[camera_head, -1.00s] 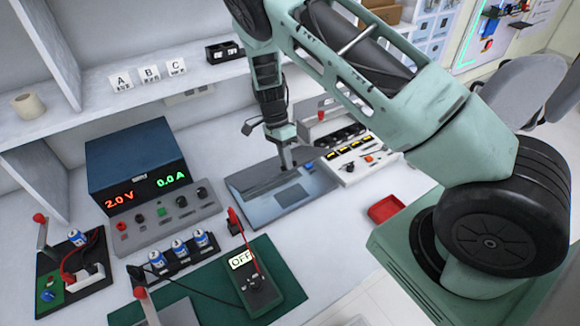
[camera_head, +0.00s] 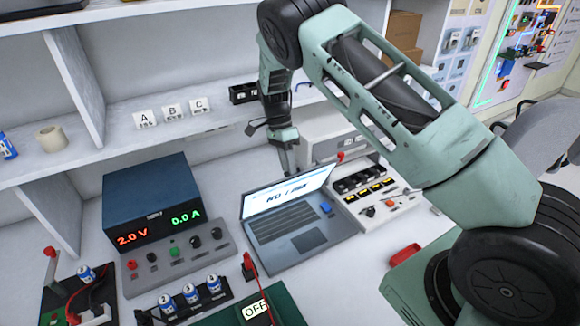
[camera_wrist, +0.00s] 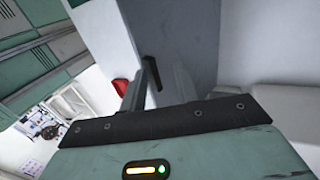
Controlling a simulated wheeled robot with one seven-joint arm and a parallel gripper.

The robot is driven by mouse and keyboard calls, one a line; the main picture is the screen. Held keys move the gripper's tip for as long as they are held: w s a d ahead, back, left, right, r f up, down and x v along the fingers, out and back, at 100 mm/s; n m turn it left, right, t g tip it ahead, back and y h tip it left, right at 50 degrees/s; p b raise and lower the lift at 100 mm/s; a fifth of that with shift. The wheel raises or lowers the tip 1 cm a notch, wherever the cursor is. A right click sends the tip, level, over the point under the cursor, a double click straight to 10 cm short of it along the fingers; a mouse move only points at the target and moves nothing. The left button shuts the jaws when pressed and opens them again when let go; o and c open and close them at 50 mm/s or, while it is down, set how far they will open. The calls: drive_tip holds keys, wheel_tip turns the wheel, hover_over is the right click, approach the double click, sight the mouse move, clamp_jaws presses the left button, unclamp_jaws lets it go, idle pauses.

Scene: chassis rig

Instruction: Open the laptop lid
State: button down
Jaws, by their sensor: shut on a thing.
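The laptop (camera_head: 318,241) sits on the white bench with its lid (camera_head: 262,204) raised, tilted back from the keyboard. The screen is lit and shows dark writing. My gripper (camera_head: 287,168) is at the top edge of the lid, its fingers partly hidden behind the screen. In the wrist view the two fingers of my gripper (camera_wrist: 158,90) stand close together with a thin dark piece between them, which fits the lid edge. The grip itself is too small to see clearly in the head view.
A power supply (camera_head: 150,195) stands left of the laptop. A switch panel (camera_head: 375,205) stands close on its right. A red tray (camera_head: 404,256) is at the front right. A shelf (camera_head: 130,140) runs behind.

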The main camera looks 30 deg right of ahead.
drive_tip(key=shift+w+a+f, duration=0.2)
drive_tip(key=shift+f, duration=0.55)
drive_tip(key=c, duration=1.2)
unclamp_jaws()
drive_tip(key=shift+w+f, duration=0.15)
drive_tip(key=shift+c, duration=0.3)
drive_tip(key=shift+c, duration=0.4)
drive_tip(key=shift+w+r, duration=0.25)
drive_tip(key=shift+r, duration=0.3)
drive_tip(key=shift+c, duration=0.9)
drive_tip(key=b+v, duration=0.3)
drive_tip(key=v, duration=1.3)
drive_tip(key=shift+s+d+r, duration=0.2)
drive_tip(key=shift+d+r, duration=0.05)
drive_tip(key=shift+r, duration=0.3)
